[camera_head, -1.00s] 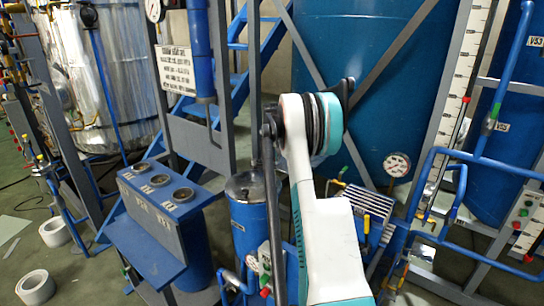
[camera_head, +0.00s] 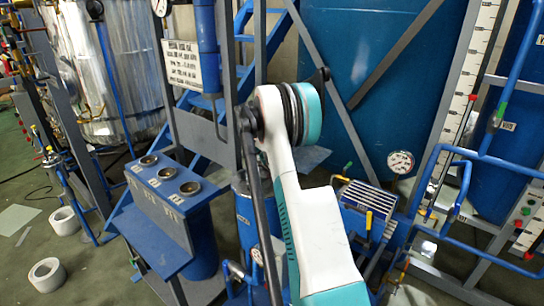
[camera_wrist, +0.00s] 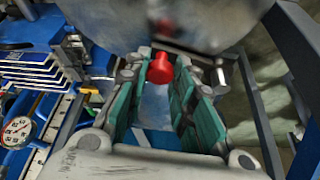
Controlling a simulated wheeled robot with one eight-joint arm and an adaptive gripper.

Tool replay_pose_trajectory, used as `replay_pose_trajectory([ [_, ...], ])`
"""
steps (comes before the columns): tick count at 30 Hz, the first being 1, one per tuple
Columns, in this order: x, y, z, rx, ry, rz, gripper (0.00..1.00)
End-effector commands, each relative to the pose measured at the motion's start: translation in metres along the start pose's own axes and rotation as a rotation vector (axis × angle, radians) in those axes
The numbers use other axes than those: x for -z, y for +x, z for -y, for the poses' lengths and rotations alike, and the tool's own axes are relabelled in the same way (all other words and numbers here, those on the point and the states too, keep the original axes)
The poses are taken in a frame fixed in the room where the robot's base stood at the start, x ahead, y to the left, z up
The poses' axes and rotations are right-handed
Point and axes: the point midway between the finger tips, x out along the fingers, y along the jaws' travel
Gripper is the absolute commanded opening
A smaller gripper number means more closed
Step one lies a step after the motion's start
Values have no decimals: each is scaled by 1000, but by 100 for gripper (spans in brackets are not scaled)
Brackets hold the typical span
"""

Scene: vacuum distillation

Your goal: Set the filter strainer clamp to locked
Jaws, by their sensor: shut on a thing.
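The filter strainer appears to be the blue cylinder (camera_head: 244,215) in the head view, largely hidden behind my arm. Its clamp cannot be made out there. In the wrist view, a large rounded grey metal surface (camera_wrist: 120,22), blurred at close range, fills the top. A red knob-like end (camera_wrist: 160,68), likely the clamp's handle, sits between the tips of my gripper (camera_wrist: 163,76). The teal-padded fingers are closed in on it from both sides. Whether the clamp is locked cannot be told. My gripper is hidden behind my arm in the head view.
A blue console with round gauges (camera_head: 165,185) stands left of the cylinder. Blue piping and a dial gauge (camera_head: 400,162) are at the right. A ribbed blue unit (camera_head: 368,198) is close to my arm's right. Grey frame posts (camera_wrist: 292,45) stand close on the wrist view's right.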

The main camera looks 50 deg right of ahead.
Motion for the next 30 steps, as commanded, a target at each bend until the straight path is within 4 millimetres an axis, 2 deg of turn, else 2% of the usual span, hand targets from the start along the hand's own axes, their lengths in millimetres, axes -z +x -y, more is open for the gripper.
replay_pose_trajectory([
  [15, -30, -14, 15, -168, 405, 1, 0],
  [30, -39, -17, 24, -233, 566, 1, 0],
])
